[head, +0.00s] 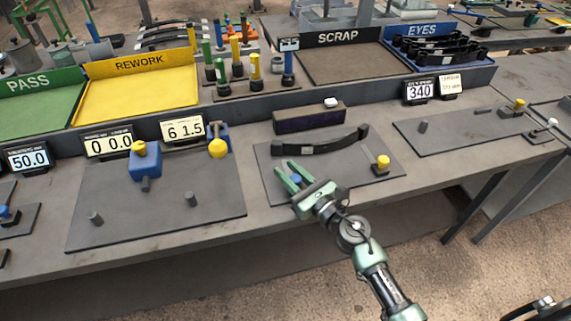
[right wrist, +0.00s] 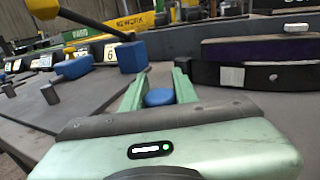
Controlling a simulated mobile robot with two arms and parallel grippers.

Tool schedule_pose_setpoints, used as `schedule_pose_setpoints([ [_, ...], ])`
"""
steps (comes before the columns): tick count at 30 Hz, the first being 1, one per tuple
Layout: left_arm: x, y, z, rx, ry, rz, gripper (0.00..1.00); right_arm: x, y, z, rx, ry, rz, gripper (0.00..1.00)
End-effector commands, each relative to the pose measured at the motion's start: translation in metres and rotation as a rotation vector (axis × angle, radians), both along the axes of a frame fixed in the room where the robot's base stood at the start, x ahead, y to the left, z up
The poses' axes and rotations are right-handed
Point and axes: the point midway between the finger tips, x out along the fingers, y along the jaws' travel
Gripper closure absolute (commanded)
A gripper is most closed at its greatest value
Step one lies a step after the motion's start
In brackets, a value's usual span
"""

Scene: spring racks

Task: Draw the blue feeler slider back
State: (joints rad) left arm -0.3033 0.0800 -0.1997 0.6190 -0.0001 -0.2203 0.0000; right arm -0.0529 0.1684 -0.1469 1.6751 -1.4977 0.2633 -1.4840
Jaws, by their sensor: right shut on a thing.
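The blue feeler slider (head: 295,179) shows as a small blue knob on the dark plate (head: 345,188), left of its middle. My right gripper (head: 287,174) reaches in from the lower right with its green fingers on either side of the knob, shut on it. In the right wrist view the rounded blue knob (right wrist: 160,97) sits between the two fingers. Its lower part is hidden by the gripper body. A dark curved leaf spring (head: 320,145) lies just behind the fingers, and its side fills the right of the wrist view (right wrist: 250,76). My left gripper is not in view.
A yellow-topped knob (head: 383,162) stands on the same plate to the right. A dark display box (head: 308,119) stands behind the spring. To the left is another plate (head: 160,215) with blue blocks, yellow knobs and pegs. The bench front edge runs below my gripper.

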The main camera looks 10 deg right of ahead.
Motion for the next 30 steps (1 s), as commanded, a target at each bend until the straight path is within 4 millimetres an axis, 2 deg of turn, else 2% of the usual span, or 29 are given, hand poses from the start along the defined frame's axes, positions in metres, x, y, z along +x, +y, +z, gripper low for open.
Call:
schedule_pose_setpoints([
  [6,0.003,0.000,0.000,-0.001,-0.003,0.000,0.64,-0.002,0.002,-0.004,0.001,0.008,0.006,1.00],
  [7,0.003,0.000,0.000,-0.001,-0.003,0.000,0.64,-0.002,0.002,-0.004,0.002,0.008,0.006,0.66],
  [9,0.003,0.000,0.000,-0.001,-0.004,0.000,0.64,-0.002,0.002,-0.004,0.001,0.008,0.006,0.51],
  [20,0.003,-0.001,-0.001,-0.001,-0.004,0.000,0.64,-0.004,0.000,-0.003,0.001,0.005,0.003,0.51],
  [23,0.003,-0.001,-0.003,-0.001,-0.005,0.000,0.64,-0.015,-0.005,-0.005,-0.001,0.006,0.003,0.51],
  [30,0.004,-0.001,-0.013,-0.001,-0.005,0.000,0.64,-0.053,-0.022,-0.005,-0.002,0.007,0.004,0.51],
])
